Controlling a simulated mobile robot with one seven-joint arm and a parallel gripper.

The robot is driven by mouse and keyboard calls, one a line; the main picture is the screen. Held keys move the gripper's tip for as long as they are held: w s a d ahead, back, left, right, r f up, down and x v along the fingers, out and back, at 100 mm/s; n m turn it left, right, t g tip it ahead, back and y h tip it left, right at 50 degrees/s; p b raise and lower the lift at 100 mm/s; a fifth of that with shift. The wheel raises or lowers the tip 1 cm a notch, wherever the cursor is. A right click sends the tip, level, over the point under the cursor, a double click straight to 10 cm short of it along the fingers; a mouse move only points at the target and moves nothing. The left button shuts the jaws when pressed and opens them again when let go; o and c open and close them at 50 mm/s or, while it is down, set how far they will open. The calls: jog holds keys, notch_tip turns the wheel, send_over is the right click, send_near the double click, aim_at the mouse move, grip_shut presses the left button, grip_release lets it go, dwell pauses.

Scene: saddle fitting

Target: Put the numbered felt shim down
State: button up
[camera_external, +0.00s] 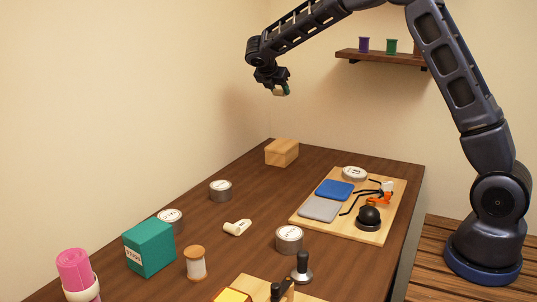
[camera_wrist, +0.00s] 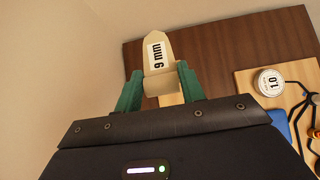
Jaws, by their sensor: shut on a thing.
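My gripper (camera_external: 279,86) is raised high above the far end of the brown table (camera_external: 190,259). In the wrist view its green fingers (camera_wrist: 160,82) are shut on a cream felt shim (camera_wrist: 155,42) marked "9 mm". The shim points away from the fingers, and its rear part is between them. In the external view the held shim (camera_external: 281,91) is small and partly covered by the fingers. A second cream shim (camera_external: 237,227) lies on the middle of the table, its label too small to read.
A wooden block (camera_external: 282,152) stands at the table's far end. A board (camera_external: 381,238) at right carries blue and grey pads, a tin, a black knob and dark cords. Several tins, a teal box (camera_external: 150,247), a thread spool (camera_external: 195,263) and a pink roll (camera_external: 73,269) stand nearer.

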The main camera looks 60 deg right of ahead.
notch_tip(320, 180, down, 19)
jog(key=shift+f, duration=0.1)
dwell(0.5)
jog(key=o, duration=1)
jog(key=shift+c, duration=0.2)
